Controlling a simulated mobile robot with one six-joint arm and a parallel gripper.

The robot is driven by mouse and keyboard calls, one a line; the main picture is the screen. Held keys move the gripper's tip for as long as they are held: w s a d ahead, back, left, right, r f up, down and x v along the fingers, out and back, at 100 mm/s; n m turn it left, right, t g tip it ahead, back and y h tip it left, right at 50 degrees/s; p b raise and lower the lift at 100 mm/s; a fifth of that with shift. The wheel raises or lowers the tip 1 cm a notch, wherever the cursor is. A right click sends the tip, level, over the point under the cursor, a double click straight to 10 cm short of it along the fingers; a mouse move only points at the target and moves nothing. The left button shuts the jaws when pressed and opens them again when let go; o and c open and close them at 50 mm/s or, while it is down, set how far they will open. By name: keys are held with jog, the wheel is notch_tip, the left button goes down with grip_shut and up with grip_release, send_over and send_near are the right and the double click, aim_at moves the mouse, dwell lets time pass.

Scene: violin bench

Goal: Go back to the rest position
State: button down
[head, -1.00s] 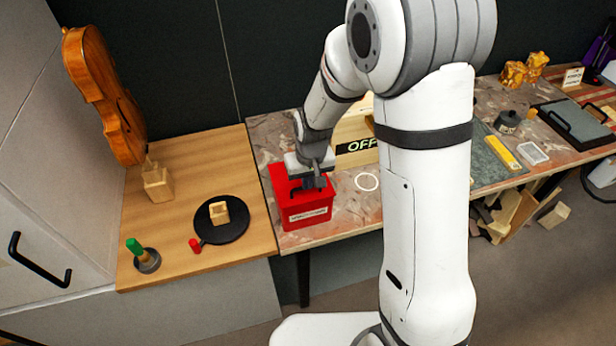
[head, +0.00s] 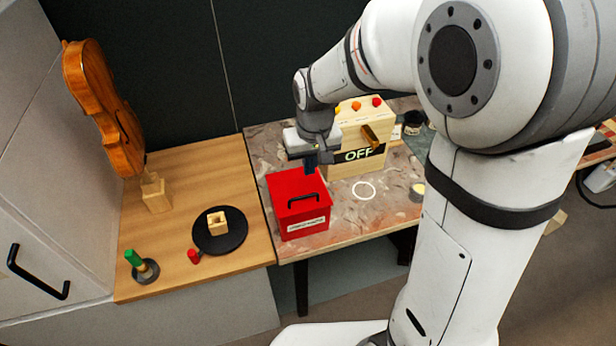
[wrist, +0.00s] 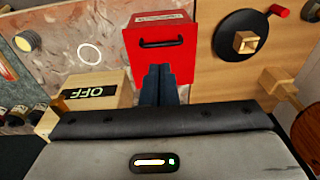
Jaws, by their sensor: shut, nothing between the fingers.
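My gripper (head: 311,163) is shut and empty, just above the back part of the red box (head: 289,189). The box has a black handle on top and a white label on its front, and its lid lies closed. In the wrist view the shut fingers (wrist: 158,75) overlap the edge of the red box (wrist: 178,62). I cannot tell if they touch it. My arm reaches in from the right over the bench.
A wooden box with an OFF sign (head: 345,171) stands right of the red box. A black disc (head: 236,241) carrying a wooden block lies on the left table. A violin (head: 100,105) stands behind it. A white ring (head: 364,190) marks bare bench.

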jog(key=s+d+r+m+t, duration=0.1)
jog(key=s+d+r, duration=0.3)
jog(key=s+d, duration=0.2)
jog(key=s+d+r+m+t, duration=0.1)
jog(key=s+d+r+m, duration=0.1)
jog(key=s+d+r, duration=0.2)
jog(key=shift+s+d+h+b, duration=0.35)
jog(key=shift+s+d, duration=1.1)
jog(key=shift+s, duration=1.8)
